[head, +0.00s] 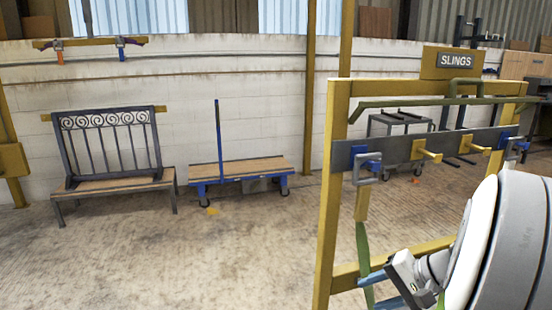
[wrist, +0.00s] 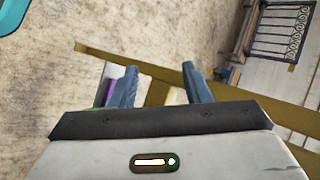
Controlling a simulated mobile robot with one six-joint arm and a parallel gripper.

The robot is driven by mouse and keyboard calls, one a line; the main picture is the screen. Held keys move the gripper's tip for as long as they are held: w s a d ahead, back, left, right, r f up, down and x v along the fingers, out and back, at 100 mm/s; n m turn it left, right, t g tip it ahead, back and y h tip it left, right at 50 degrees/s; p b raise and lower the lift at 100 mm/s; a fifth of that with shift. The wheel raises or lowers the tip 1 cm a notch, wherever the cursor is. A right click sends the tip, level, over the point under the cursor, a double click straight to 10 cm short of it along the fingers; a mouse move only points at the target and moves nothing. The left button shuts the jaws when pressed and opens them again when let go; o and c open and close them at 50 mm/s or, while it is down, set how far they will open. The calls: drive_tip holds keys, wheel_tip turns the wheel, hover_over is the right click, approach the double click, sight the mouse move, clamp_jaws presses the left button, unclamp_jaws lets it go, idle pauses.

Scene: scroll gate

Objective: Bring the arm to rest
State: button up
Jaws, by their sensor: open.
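My gripper (wrist: 158,86) is open in the wrist view. Its two blue fingers stand apart, with only floor and a yellow beam showing beyond the gap. In the head view my gripper (head: 376,284) is low at the right, in front of the sling rack's lower part, and my arm's large pale links cover the right corner. A green and purple strip (wrist: 107,92) shows just left of the left finger; I cannot tell if it touches.
The yellow sling rack (head: 328,200) with its SLINGS sign (head: 456,61) stands close, with yellow pegs (head: 427,152) and a green sling (head: 363,245) hanging. A scroll-topped gate panel (head: 108,145) stands on a bench (head: 115,184) at left, beside a blue trolley (head: 240,172). The floor in front is clear.

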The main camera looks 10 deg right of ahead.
drive_tip(key=s+a+r+n+g+h+p, duration=0.1)
drive_tip(key=s+a+r+n+h+p, duration=0.2)
drive_tip(key=a+r+p, duration=0.4)
drive_tip(key=s+a+r+n+g+h+p, duration=0.2)
drive_tip(key=s+a+r+n+p, duration=0.3)
drive_tip(key=r+p, duration=0.4)
wheel_tip(320, 180, up, 3)
drive_tip(key=a+n+h, duration=0.1)
drive_tip(key=a, duration=0.1)
drive_tip(key=shift+a+h+p, duration=0.3)
drive_tip(key=shift+h+p, duration=0.05)
drive_tip(key=shift+h, duration=0.05)
